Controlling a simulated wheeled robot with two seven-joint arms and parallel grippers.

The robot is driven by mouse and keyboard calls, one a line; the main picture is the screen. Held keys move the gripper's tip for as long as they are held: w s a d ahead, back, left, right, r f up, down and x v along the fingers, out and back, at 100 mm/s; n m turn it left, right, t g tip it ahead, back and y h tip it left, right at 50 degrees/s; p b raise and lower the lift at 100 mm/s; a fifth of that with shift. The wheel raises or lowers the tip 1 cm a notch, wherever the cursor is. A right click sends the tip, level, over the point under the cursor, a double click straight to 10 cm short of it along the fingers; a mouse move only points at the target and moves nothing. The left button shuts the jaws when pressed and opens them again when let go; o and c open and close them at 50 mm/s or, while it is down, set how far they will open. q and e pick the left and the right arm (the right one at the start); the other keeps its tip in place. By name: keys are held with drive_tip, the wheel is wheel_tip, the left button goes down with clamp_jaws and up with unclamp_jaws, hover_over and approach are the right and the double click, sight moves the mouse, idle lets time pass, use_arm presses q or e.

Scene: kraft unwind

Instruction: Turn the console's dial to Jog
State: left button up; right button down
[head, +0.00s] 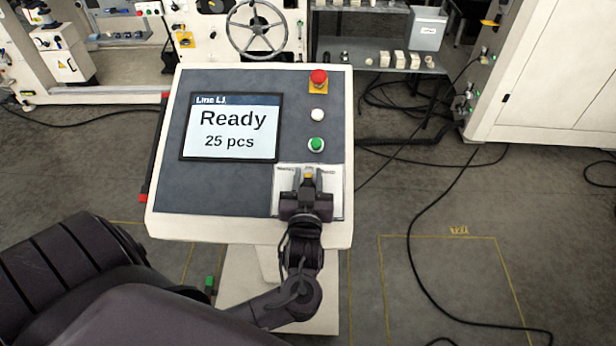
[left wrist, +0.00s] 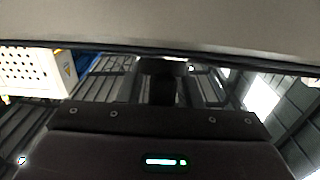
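The console (head: 208,205) has a tilted dark panel with a screen (head: 232,128) reading "Ready" and "25 pcs". The dial (head: 308,173) sits on a pale plate (head: 336,203) at the panel's lower right; only a small yellowish part of it shows. Small labels flank it, too small to read surely, and its setting is hidden. My left gripper (head: 308,180) is at the dial, with a finger on either side of it. I cannot tell whether the fingers press on it. The left wrist view shows mostly dark gripper housing and no dial. My right gripper is not in view.
Above the dial are a green button (head: 316,145), a white button (head: 317,115) and a red emergency stop (head: 318,78). A handwheel machine (head: 257,28) and a shelf (head: 385,62) stand behind. Black cables lie on the floor to the right, beside a white cabinet (head: 560,75).

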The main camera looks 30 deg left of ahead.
use_arm(q)
drive_tip(key=shift+o, duration=0.4)
drive_tip(key=shift+s+d+f, duration=0.1)
drive_tip(key=shift+s+d, duration=0.15)
drive_tip(key=shift+s, duration=0.1)
drive_tip(key=b+v, duration=0.2)
drive_tip(key=v, duration=0.4)
drive_tip(key=shift+s+d, duration=0.1)
drive_tip(key=shift+s, duration=0.05)
drive_tip(key=shift+s+d, duration=0.15)
drive_tip(key=shift+s, duration=0.1)
